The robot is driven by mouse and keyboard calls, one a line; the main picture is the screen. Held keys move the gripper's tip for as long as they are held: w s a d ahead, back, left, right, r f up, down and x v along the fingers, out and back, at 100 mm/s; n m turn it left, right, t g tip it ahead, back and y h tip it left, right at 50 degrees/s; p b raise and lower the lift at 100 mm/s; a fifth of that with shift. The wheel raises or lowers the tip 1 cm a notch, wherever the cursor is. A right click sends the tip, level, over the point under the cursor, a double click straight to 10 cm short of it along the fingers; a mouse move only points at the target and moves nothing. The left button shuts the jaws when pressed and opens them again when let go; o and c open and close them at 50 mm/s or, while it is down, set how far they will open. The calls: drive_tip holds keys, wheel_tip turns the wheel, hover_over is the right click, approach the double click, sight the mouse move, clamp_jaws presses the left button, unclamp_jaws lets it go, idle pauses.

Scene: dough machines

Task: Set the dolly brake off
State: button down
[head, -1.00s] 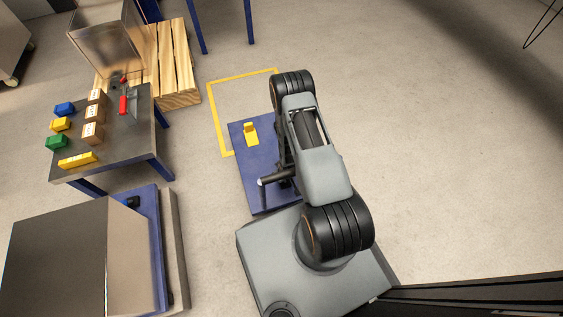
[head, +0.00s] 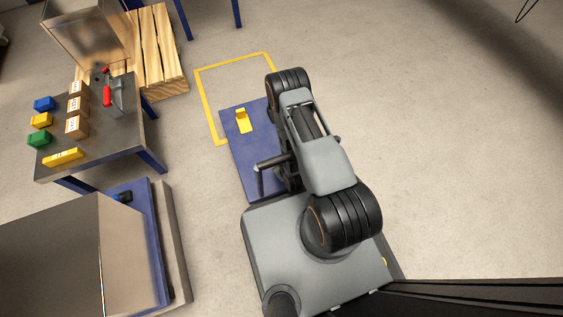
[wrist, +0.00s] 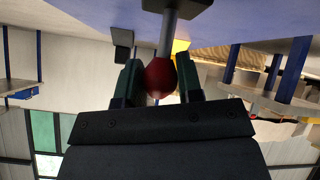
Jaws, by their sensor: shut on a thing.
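The blue dolly (head: 240,160) lies on the floor in front of my base in the head view. It carries a yellow block-like part (head: 243,121) near its far left and a dark bar handle (head: 273,162) near my arm. In the wrist view, my gripper (wrist: 159,72) is shut on a round red knob (wrist: 158,80) at the end of a grey rod (wrist: 169,35). The dolly's blue surface (wrist: 80,10) fills the top of that view. In the head view, my arm hides the gripper, the knob and the dolly's right side.
A yellow floor outline (head: 205,98) lies beyond the dolly. A table (head: 120,135) with several small boxes stands at left, before a wooden pallet (head: 155,55). A large metal machine (head: 60,250) stands at near left. Floor to the right is clear.

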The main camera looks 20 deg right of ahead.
idle(0.5)
drive_tip(key=c, duration=0.8)
unclamp_jaws()
